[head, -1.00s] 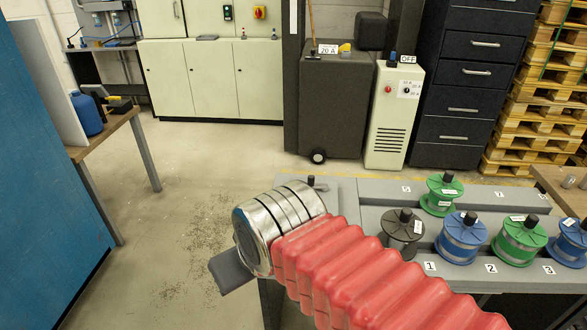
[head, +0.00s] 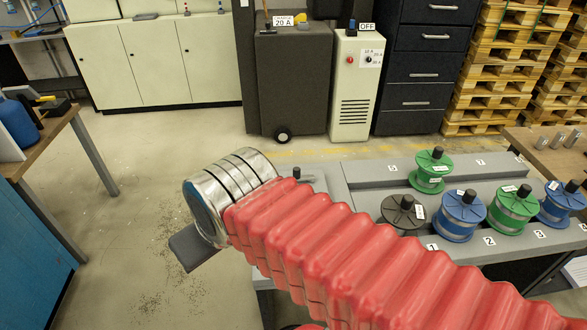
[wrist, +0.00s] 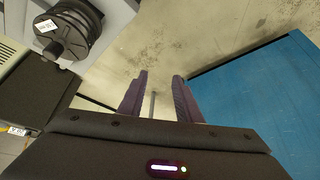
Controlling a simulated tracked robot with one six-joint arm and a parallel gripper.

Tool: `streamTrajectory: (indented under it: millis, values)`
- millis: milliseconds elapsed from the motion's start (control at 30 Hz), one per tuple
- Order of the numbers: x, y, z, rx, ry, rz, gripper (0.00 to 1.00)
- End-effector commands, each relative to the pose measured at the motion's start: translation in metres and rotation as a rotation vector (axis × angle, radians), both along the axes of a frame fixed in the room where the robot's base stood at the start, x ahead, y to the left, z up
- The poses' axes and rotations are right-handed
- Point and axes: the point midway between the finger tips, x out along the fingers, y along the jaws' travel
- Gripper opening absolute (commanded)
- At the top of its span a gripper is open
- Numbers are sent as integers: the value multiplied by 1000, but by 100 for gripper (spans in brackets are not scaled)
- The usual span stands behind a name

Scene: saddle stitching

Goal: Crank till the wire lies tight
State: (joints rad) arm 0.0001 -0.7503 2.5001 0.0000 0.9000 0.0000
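My gripper (wrist: 160,85) shows in the wrist view as two dark purple fingers, apart, with nothing held between them. A thin grey rod (wrist: 153,106) appears in the gap; I cannot tell how far behind it is. In the head view only a dark grey part of my gripper (head: 195,248) shows past my silver wrist, left of the rack, over the floor. The black spool (head: 402,212) stands at the rack's left front, and also shows in the wrist view (wrist: 78,38). I cannot make out a crank or a loose wire in either view.
The grey rack (head: 365,172) holds a green spool (head: 431,170), a blue spool (head: 460,213) and others. A small black post (head: 297,173) stands at its left end. A wooden bench (head: 45,135) and blue panel (head: 40,230) are at left. Open floor (head: 140,180) lies between.

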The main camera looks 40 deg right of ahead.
Motion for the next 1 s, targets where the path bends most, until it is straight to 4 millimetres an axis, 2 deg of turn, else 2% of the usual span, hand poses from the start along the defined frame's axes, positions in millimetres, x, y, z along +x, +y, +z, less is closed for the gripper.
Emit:
streamTrajectory:
  millis: [67,167,267,467,767,1000]
  values:
    - [0,0,0,0,0,0,31]
    - [1,0,1,0,1,0,38]
    - [5,-3,2,-2,5,0,38]
    - [26,-26,9,-14,35,7,38]
    - [78,-83,16,-27,91,36,38]
    - [115,-145,12,-26,118,61,38]
